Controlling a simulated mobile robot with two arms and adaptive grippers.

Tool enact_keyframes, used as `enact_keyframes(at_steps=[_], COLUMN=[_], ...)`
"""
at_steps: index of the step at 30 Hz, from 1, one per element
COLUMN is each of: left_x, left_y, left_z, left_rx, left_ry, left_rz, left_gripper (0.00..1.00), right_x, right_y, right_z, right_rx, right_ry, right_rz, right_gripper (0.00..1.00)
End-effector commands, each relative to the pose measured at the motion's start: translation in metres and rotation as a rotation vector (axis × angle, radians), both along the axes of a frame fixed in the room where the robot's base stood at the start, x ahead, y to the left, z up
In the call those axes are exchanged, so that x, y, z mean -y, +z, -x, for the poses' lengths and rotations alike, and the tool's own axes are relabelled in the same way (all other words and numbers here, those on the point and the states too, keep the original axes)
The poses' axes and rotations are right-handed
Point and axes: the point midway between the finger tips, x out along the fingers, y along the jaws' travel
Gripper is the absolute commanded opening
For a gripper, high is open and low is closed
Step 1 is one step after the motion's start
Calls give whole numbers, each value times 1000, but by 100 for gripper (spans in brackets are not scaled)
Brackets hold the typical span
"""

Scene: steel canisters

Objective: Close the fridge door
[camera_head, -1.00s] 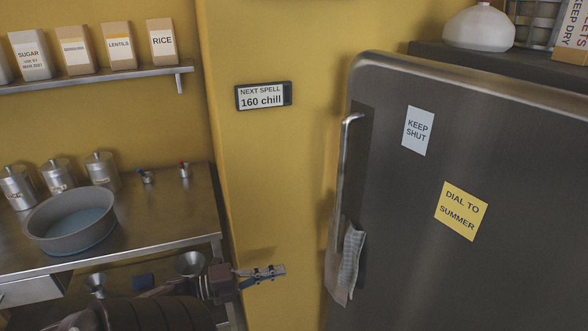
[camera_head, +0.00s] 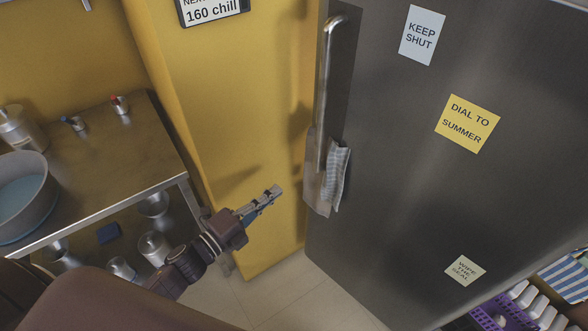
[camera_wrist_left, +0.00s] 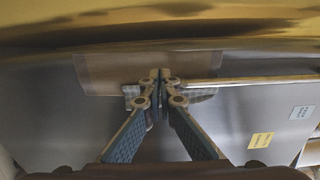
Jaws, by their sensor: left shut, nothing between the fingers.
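The grey fridge door (camera_head: 400,180) fills the right half of the head view, bearing several paper notes. Its long upright metal handle (camera_head: 326,90) is near its left edge. A checked cloth (camera_head: 335,180) hangs at the handle's lower end. I cannot tell for sure whether the door stands ajar. My left gripper (camera_head: 275,191) is shut and empty, left of the cloth and apart from it in the head view. In the left wrist view the closed fingers (camera_wrist_left: 160,76) show before the grey door (camera_wrist_left: 240,115) and handle (camera_wrist_left: 250,80). My right gripper is not in view.
A yellow wall section (camera_head: 235,110) stands left of the door. A steel table (camera_head: 110,150) with a round basin (camera_head: 22,195) is at the left, with metal vessels below. A purple basket (camera_head: 500,312) is at the lower right. Tiled floor (camera_head: 290,300) shows bare below the door.

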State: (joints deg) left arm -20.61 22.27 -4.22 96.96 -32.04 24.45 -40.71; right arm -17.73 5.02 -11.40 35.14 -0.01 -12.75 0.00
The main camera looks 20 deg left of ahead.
Motion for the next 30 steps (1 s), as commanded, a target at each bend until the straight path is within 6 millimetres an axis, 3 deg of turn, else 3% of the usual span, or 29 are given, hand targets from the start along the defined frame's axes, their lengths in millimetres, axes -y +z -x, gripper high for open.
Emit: enact_keyframes(at_steps=[9, 15, 30], left_x=[26, 37, 43], left_y=[3, 1, 0], left_z=[-55, -79, -89], left_rx=[2, 0, -1], left_ry=[0, 1, 0], left_rz=[1, 1, 0], left_gripper=[0, 0, 0], right_x=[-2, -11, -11], right_y=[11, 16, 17], right_z=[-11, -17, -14], right_rx=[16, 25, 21], right_ry=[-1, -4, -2], right_rz=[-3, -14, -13], right_gripper=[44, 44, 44])
